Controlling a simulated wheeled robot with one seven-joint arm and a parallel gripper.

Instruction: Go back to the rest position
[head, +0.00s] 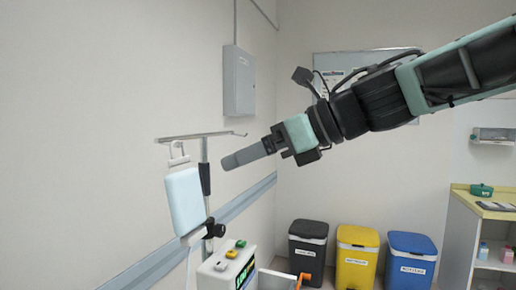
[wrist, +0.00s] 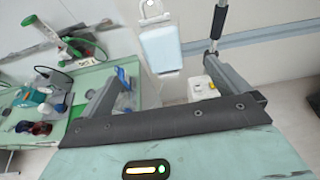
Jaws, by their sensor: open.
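My gripper (head: 240,158) is raised at the end of my arm, which reaches in from the upper right in the head view. In the wrist view my gripper (wrist: 168,68) has its two fingers well apart with nothing held between them. A pale blue bag (head: 184,202) hangs from a hook of the metal pole (head: 205,160), left of and below my fingertips in the head view. The bag (wrist: 160,48) shows beyond the fingers in the wrist view. I cannot judge the exact distance, but no contact shows.
A device with coloured knobs (head: 228,265) is low by the pole. Black (head: 307,250), yellow (head: 357,257) and blue (head: 410,260) bins stand at the back wall. A shelf unit (head: 464,235) is at the right. A green-topped table (wrist: 88,82) with bottles is left in the wrist view.

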